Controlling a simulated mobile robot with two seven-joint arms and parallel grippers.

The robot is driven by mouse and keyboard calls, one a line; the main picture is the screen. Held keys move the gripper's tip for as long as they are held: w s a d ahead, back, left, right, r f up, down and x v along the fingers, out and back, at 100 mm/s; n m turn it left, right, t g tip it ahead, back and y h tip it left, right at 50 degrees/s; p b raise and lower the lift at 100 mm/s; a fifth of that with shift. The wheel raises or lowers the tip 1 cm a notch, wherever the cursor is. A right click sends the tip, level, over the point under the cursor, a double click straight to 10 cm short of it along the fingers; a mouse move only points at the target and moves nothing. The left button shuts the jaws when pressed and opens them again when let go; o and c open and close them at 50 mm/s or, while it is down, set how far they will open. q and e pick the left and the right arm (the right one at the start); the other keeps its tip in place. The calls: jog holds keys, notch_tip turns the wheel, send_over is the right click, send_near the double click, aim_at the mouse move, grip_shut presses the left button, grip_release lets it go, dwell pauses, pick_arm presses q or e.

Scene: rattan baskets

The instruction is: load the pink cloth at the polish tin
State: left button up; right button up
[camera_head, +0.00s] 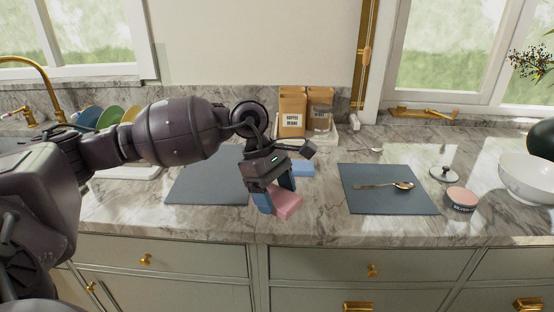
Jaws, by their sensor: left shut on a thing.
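My left gripper (276,199) is shut on a folded pink cloth (288,206) and holds it over the front part of the marble counter, between the two dark mats. The polish tin (461,199) is a small round tin with a pink top and a dark label. It stands at the right, beside the right dark mat, well apart from the gripper. My right gripper is not in view.
A gold spoon (384,186) lies on the right dark mat (368,204). A metal lid (444,174) and a white bowl (529,180) are near the tin. A blue block (303,168) lies behind the gripper. Coffee bags (292,111) stand at the back.

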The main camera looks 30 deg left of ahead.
pick_arm(q)
jog(key=s+d+f+m+g+y, duration=0.2)
jog(key=d+f+m, duration=0.2)
jog(key=f+m, duration=0.5)
jog(key=s+d+f+m+g+y, duration=0.2)
jog(key=f+m, duration=0.6)
jog(key=f, duration=0.5)
jog(key=s+d, duration=0.1)
jog(key=d, duration=0.1)
jog(key=shift+d+f+m+g+y, duration=0.3)
jog(key=shift+f+m, duration=0.1)
